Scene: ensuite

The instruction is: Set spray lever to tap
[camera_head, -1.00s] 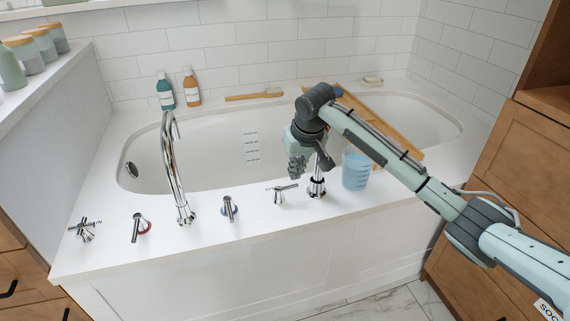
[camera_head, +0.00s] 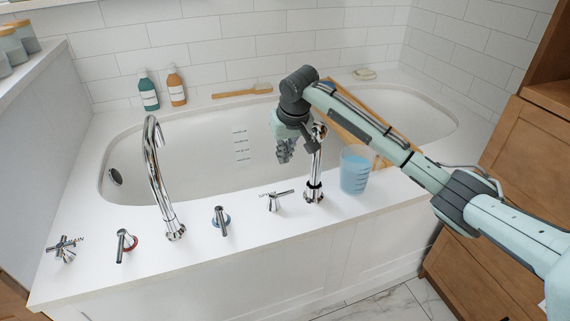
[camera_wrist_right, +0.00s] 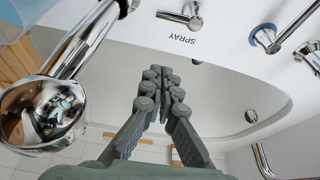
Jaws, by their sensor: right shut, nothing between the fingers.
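The chrome spray lever (camera_head: 278,199) stands on the white tub deck, left of the hand shower (camera_head: 315,165). In the right wrist view the lever (camera_wrist_right: 182,18) is at the top, above the printed word SPRAY (camera_wrist_right: 178,39). The lever's handle points to the right in the head view. My right gripper (camera_head: 285,155) is shut and empty over the tub basin, above and behind the lever and apart from it. In the right wrist view its fingertips (camera_wrist_right: 160,75) meet below the word. My left gripper is not in view.
The hand shower's round head (camera_wrist_right: 42,115) is close beside my right gripper. A blue cup (camera_head: 355,170) stands right of it. A tall spout (camera_head: 160,180), a blue-ringed handle (camera_head: 221,218) and a red-ringed handle (camera_head: 126,243) are to the left. A wooden bath tray (camera_head: 350,120) crosses the tub.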

